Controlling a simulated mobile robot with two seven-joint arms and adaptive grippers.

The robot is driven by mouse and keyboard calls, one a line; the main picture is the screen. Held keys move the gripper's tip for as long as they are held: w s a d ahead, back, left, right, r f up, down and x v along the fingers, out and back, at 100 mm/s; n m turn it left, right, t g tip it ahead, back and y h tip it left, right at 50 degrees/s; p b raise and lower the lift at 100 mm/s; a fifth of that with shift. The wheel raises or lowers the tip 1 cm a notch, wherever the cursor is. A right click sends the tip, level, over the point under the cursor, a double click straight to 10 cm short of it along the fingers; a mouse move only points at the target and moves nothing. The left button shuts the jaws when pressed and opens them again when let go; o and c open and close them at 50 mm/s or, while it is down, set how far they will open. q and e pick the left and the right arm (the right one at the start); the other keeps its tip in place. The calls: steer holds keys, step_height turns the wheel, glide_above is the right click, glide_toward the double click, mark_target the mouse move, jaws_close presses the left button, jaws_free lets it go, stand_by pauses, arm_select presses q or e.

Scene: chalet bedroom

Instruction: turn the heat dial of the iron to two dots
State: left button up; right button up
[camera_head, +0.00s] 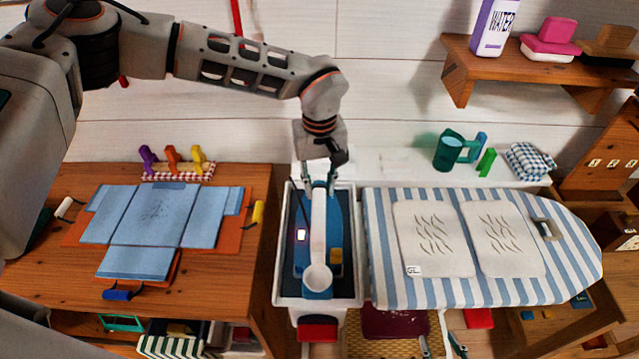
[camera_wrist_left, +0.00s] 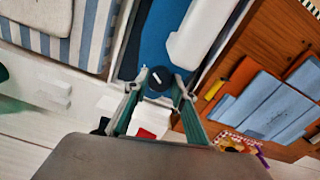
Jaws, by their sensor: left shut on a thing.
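The iron (camera_head: 318,225) has a blue body and a white handle and lies in a white-rimmed tray (camera_head: 283,285). A small lit window (camera_head: 301,235) glows on its left side. My left gripper (camera_head: 319,182) reaches down at the iron's far end. In the left wrist view, its green fingers (camera_wrist_left: 158,88) are shut on the black round heat dial (camera_wrist_left: 159,77), which carries a short white mark. The dots around the dial cannot be made out. My right gripper (camera_head: 441,346) shows only as green fingertips at the bottom edge, apart and empty.
A striped ironing board (camera_head: 380,240) with two pale cloths stands right of the tray. A wooden table (camera_head: 40,270) with folded blue cloth is to the left. A wall shelf (camera_head: 490,70) is at upper right.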

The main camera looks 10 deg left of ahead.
arm_select(q)
steer(key=m, duration=0.6)
steer(key=shift+m, duration=0.3)
steer(key=m, duration=0.4)
steer(key=shift+m, duration=0.3)
steer(key=o, duration=1.1)
